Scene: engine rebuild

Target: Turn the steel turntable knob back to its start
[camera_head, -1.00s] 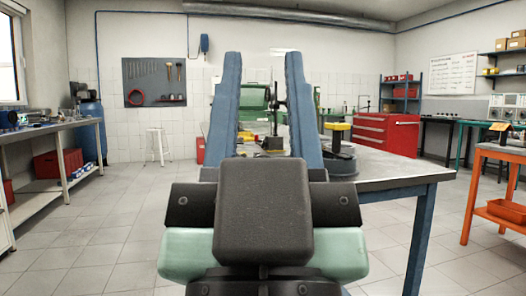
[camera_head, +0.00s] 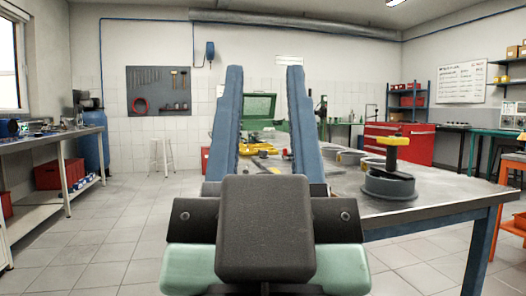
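My gripper (camera_head: 265,70) fills the middle of the view, with its two blue fingers standing wide apart. It is open, with nothing gripped between the fingers. A round grey turntable-like base (camera_head: 388,186) sits near the right end of the metal-topped table (camera_head: 440,207). A dark post with a yellow bar-shaped top (camera_head: 385,141) stands on it. The base is to the right of my gripper and apart from it. I cannot tell which part is the steel knob or how far it is turned. My gripper hides part of the table.
Other round grey parts (camera_head: 347,157), a yellow item (camera_head: 258,149) and an open green case (camera_head: 259,106) lie farther back. A red tool cabinet (camera_head: 411,148) stands behind. A workbench (camera_head: 30,141) runs along the left. The tiled floor (camera_head: 130,215) at left is clear.

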